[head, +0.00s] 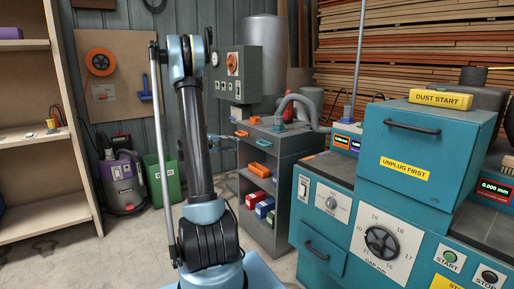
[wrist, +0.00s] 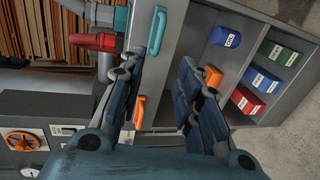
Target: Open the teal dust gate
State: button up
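In the wrist view, a teal handle-shaped piece (wrist: 157,30) lies on the grey cabinet face, and a teal fitting (wrist: 108,16) sits on a grey pipe at the top left. I cannot tell from its look alone which one is the dust gate. My gripper (wrist: 160,78) is open and empty, with its fingers spread in front of the grey cabinet, apart from the teal pieces. In the head view, my gripper (head: 224,142) is small and partly hidden behind my arm, left of the grey cabinet (head: 285,195).
Orange handles (wrist: 139,112) (wrist: 213,77) lie near the fingers. A red pipe fitting (wrist: 95,42) is beside the teal one. A teal machine (head: 420,150) stands at right, a shelf unit (head: 40,130) at left. Floor (head: 130,240) between is partly free.

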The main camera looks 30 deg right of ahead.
send_near(268, 142)
jog(key=w+d+f, duration=0.2)
jog(key=d+f, duration=0.1)
jog(key=d, duration=0.1)
jog(key=shift+w+d, duration=0.2)
grip_shut()
